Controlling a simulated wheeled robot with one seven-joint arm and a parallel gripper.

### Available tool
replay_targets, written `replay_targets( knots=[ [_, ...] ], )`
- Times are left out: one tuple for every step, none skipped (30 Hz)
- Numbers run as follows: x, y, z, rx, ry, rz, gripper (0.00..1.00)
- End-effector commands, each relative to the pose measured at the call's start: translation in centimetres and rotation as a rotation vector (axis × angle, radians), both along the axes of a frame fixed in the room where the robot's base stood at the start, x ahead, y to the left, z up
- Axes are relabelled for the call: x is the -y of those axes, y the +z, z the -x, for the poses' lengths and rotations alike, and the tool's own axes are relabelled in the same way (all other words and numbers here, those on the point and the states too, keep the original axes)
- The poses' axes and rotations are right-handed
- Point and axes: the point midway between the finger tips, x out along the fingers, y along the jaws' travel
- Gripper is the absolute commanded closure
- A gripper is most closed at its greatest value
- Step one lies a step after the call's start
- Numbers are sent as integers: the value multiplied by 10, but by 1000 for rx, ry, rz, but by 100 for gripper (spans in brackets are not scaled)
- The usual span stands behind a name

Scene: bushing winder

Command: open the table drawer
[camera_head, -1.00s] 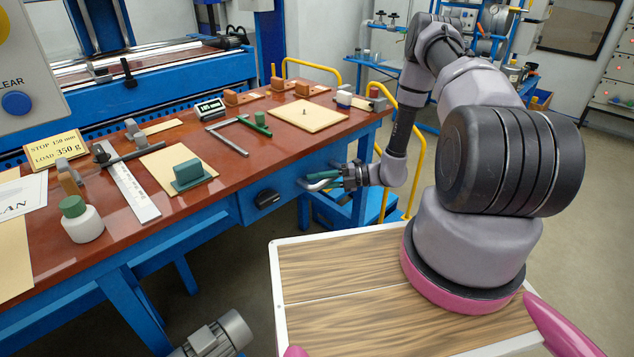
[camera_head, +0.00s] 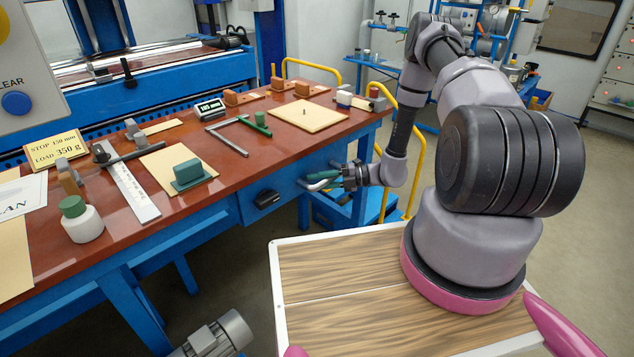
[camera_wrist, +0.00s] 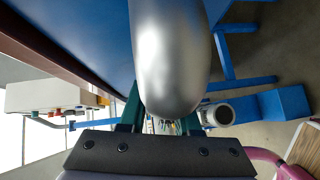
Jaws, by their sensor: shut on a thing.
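The table's blue front has a drawer panel (camera_head: 247,211) with a black pull handle (camera_head: 266,199), and no open gap shows there. My gripper (camera_head: 326,181) is to the right of that black handle, apart from it, close to the blue table front. Its green fingers are shut on a silver rounded metal piece (camera_head: 313,187). In the wrist view this silver piece (camera_wrist: 172,55) is large and lies between the green fingers, beside the blue front. I cannot tell whether it is fixed to the table.
The red-brown tabletop (camera_head: 240,163) carries boards, a green block, a steel ruler and a white bottle (camera_head: 82,222) with a green cap. A yellow rail (camera_head: 409,150) and blue steps (camera_head: 350,213) stand near my arm. A grey motor (camera_head: 222,335) is low in front.

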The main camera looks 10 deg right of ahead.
Motion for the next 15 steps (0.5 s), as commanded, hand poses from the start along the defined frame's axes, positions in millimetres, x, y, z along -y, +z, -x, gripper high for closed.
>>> replay_targets(
  knots=[
    [1,0,0,0,-1,1,100],
    [1,0,0,0,-1,1,100],
    [1,0,0,0,-1,1,100],
    [1,0,0,0,-1,1,100],
    [2,0,1,0,-1,1,100],
    [3,0,2,0,-2,1,100],
    [4,0,4,0,-2,2,100],
    [5,-1,5,0,-2,2,100],
    [7,-1,9,-1,-2,2,100],
    [9,-1,12,-2,-2,2,100],
    [12,-1,16,-2,-2,2,100],
    [16,-1,21,-2,-2,2,100],
    [19,-1,25,-2,-3,2,100],
    [22,-1,30,-4,-4,2,100],
    [26,-1,37,-3,-3,2,100]
  ],
)
